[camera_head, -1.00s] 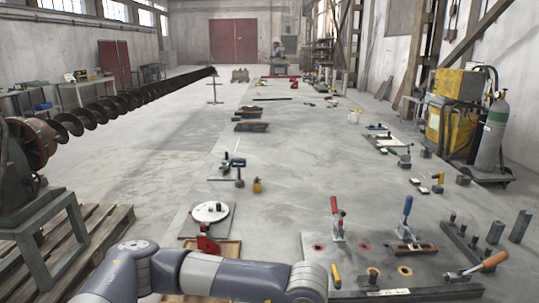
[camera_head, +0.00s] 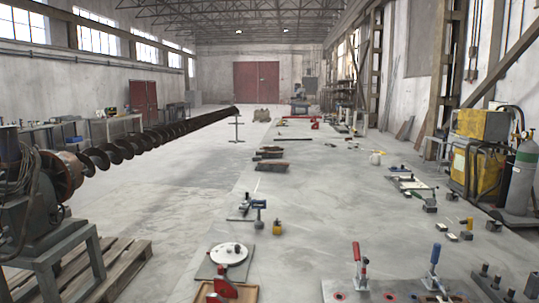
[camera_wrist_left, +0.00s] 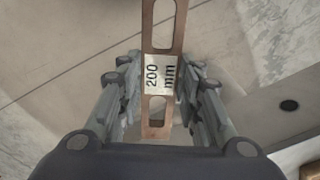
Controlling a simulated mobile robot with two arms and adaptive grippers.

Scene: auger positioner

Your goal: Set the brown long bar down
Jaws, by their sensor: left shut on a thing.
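In the left wrist view, a brown long bar (camera_wrist_left: 160,54) runs up the picture between the fingers. It has long slots and a white label reading "200 mm". My left gripper (camera_wrist_left: 160,88) is shut on it, with one finger on each side of the label. The bar's upper end runs out of the picture. A pale grey surface lies beyond it; I cannot tell whether the bar touches it. Neither gripper nor the held bar shows in the head view.
In the head view, a white disc (camera_head: 229,253) and a red fixture (camera_head: 221,287) stand at the near left of the long grey table. A red-handled clamp (camera_head: 359,265) and a blue-handled clamp (camera_head: 434,265) stand near right. Bare tabletop (camera_head: 330,215) lies mid-table.

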